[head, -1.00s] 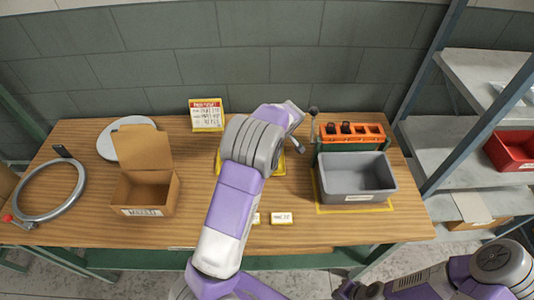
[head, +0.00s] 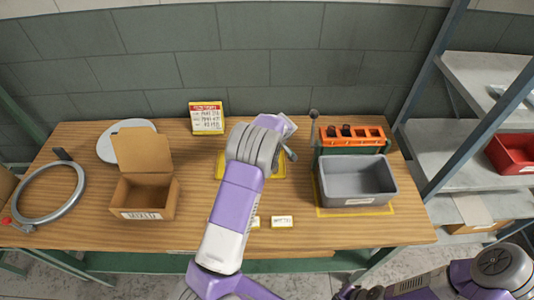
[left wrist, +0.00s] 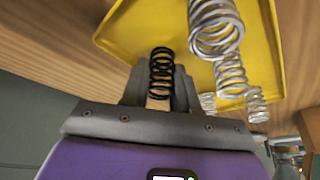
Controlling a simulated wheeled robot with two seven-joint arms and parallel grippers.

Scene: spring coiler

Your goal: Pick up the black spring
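The black spring (left wrist: 161,74) is in the left wrist view, between the two grey fingers of my left gripper (left wrist: 158,88). The fingers stand about a spring's width apart; whether they press on it is unclear. The spring overlaps the yellow tray (left wrist: 140,25) in this view. In the head view my left arm hides the spring and most of the tray (head: 279,170). Several silver springs, one large (left wrist: 216,30), stand to the right of the black one. My right gripper (head: 345,291) is low at the bottom edge, away from the table, its fingers unclear.
A grey bin (head: 356,183) stands right of the tray, before an orange rack (head: 352,136). An open cardboard box (head: 143,198) and a grey ring (head: 24,213) are at left. A shelf unit (head: 445,140) stands at right. Bare wood lies between box and tray.

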